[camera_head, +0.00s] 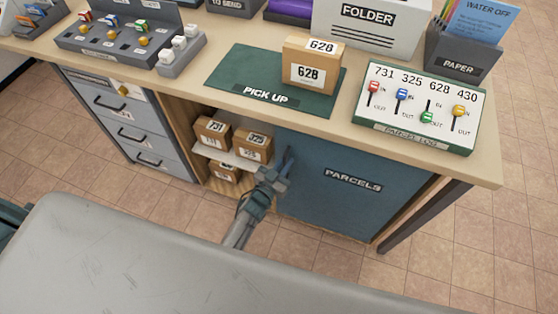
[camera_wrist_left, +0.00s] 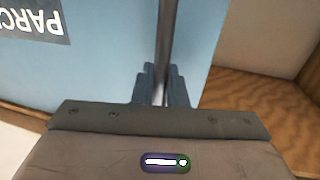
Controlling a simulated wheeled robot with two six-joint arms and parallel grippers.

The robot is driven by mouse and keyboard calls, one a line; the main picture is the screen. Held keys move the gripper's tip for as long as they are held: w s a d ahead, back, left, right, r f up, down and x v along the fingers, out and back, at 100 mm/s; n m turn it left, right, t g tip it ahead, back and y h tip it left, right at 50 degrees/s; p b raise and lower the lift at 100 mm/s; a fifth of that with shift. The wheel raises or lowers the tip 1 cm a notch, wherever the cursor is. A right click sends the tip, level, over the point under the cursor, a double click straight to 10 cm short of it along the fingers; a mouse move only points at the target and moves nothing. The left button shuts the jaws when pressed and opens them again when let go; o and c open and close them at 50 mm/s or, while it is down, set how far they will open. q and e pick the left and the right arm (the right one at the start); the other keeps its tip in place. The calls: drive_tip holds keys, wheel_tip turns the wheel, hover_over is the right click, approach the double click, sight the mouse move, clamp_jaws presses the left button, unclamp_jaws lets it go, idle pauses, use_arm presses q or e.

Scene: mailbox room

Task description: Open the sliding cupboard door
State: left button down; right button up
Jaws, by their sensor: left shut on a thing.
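The blue sliding cupboard door (camera_head: 335,195) marked PARCELS covers the right part of the cupboard under the counter. The left part is open and shows shelves with parcel boxes (camera_head: 212,132). My left gripper (camera_head: 278,172) is at the door's left edge, shut on the upright door handle (camera_head: 288,160). In the left wrist view the handle (camera_wrist_left: 163,45) is a grey bar running between the fingers, with the blue door (camera_wrist_left: 105,60) behind it and the wooden cupboard interior to the right. My right gripper is not in view.
On the counter (camera_head: 190,85) are a green PICK UP mat (camera_head: 225,75) with a 628 parcel (camera_head: 312,65), a parcel log board (camera_head: 420,105) and a paper holder (camera_head: 460,55). Grey drawers (camera_head: 130,120) stand left of the cupboard. Tiled floor (camera_head: 480,240) is free at right.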

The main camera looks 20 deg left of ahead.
use_arm(q)
drive_tip(key=shift+f, duration=0.1)
drive_tip(key=c, duration=1.5)
unclamp_jaws()
drive_tip(key=shift+c, duration=0.2)
drive_tip(key=shift+s, duration=0.1)
drive_tip(key=v, duration=1)
drive_tip(key=shift+s, duration=0.35)
drive_tip(key=shift+a, duration=0.1)
